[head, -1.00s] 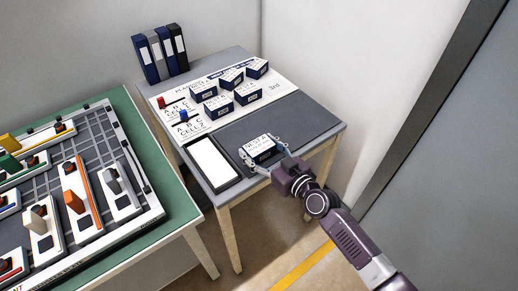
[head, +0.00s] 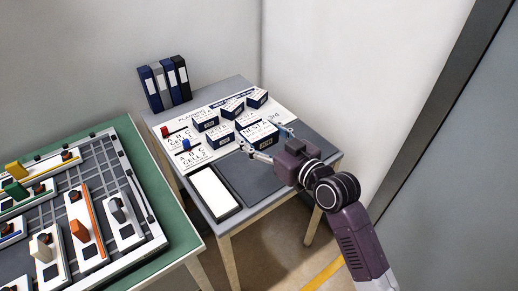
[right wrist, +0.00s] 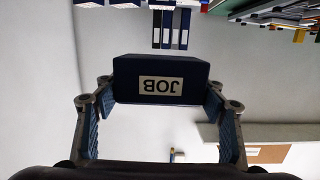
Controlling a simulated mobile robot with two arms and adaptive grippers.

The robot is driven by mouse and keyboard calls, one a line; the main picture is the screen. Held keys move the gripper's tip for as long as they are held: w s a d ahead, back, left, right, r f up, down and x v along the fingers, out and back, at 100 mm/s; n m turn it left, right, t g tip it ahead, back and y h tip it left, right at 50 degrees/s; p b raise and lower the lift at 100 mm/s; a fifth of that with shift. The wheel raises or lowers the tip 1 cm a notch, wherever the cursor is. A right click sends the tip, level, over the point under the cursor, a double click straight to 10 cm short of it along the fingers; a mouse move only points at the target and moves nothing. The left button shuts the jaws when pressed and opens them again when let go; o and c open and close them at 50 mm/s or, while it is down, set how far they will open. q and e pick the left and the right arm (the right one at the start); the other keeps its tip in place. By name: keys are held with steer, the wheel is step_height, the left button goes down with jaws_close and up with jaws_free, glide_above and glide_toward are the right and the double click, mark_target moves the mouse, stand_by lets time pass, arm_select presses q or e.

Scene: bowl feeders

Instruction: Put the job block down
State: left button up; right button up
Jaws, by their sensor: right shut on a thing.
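The job block (head: 258,136) is dark blue with a white lettered top. My right gripper (head: 265,141) is shut on it, one finger at each side, over the small table. In the right wrist view the block (right wrist: 160,78) shows a JOB label upside down between the two fingers (right wrist: 160,108). The block appears raised above the table; the exact height cannot be told. Behind it is the white planning board (head: 208,156) with printed cells. Several similar blocks stand on it, one of them (head: 219,133) just left of the held block. My left gripper is not in view.
A dark mat (head: 250,182) in front is bare, beside a white-topped tray (head: 215,194). Red (head: 167,131) and blue (head: 186,144) pieces stand on the board's left. Binders (head: 164,84) stand at the back. A green table (head: 170,225) with feeders is at left; a wall closes the right.

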mark_target(277, 138)
steer(key=shift+r, duration=0.85)
steer(key=shift+s+d+f, duration=0.1)
steer(key=shift+d+f, duration=0.05)
steer(key=shift+d, duration=0.2)
steer(key=d, duration=0.1)
steer(key=s+d+f, duration=0.1)
steer(key=d, duration=0.1)
steer(key=s+d+f, duration=0.1)
steer(key=d, duration=0.1)
steer(key=shift+s+d, duration=0.1)
steer(key=shift+d, duration=0.15)
steer(key=s+d+r+n+g+y, duration=0.1)
steer(key=s+d+n+g, duration=0.1)
steer(key=s+d, duration=0.4)
steer(key=s+d+r+n+g+y, duration=0.1)
steer(key=s+d+g+y, duration=0.1)
steer(key=s+d, duration=0.4)
steer(key=s, duration=0.5)
steer(key=shift+s+d+n+y, duration=0.2)
steer(key=shift+n+y, duration=0.1)
steer(key=shift+n, duration=0.1)
steer(key=shift+w, duration=0.1)
